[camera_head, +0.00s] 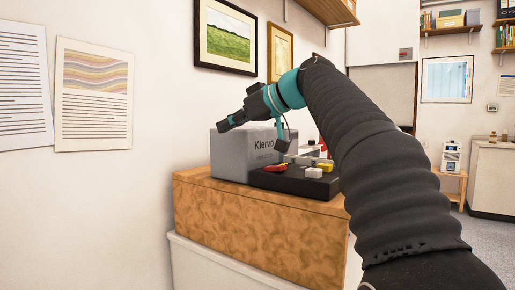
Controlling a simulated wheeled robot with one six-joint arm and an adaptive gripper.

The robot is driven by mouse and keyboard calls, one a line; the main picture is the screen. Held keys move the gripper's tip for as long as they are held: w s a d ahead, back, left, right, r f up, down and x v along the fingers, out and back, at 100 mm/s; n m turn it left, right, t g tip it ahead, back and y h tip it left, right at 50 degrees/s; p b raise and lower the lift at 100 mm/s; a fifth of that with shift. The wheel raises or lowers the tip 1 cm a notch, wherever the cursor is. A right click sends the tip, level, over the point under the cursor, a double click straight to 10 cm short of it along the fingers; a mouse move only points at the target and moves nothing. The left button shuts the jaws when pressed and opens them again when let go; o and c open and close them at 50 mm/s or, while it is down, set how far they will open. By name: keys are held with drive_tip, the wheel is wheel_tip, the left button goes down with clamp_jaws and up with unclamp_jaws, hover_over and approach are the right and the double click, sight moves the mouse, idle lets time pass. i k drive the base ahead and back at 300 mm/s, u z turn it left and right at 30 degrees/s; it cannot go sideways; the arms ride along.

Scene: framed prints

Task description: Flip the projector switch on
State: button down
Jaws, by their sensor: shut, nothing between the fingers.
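A grey box marked "Klervo" (228,160) stands on a wood-patterned top. A black panel (270,183) is at its front right and carries a red part (276,168), a yellow part (325,167) and a white part (314,173). I cannot tell which of these, if any, is the projector switch. My gripper (224,126) is shut and empty, and appears in front of or above the upper left of the grey box. My arm hides part of the area behind the panel.
The wood-patterned top (260,225) sits on a white cabinet (215,265) near the left wall. Framed prints (225,38) and paper sheets (95,95) hang on the wall. A shelf (328,10) is above. A small white machine (452,155) stands at the far right, with open floor before it.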

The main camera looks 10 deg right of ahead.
sight(278, 168)
drive_tip(key=u, duration=1.85)
drive_tip(key=k, duration=0.5)
drive_tip(key=z, duration=2.1)
